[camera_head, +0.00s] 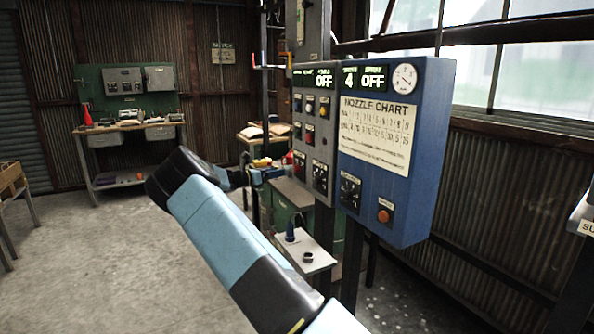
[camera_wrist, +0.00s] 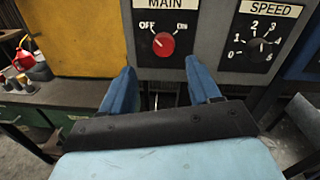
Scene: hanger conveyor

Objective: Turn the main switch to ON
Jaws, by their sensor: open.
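My arm reaches across the front there, and my fingers are not clearly seen.
The speed dial (camera_wrist: 261,46) is right of the switch. The blue box (camera_head: 425,150) with the nozzle chart (camera_head: 375,133) adjoins the panel. A small shelf (camera_head: 309,262) with small parts sits below. A workbench (camera_head: 130,126) stands far left; the floor between is open.

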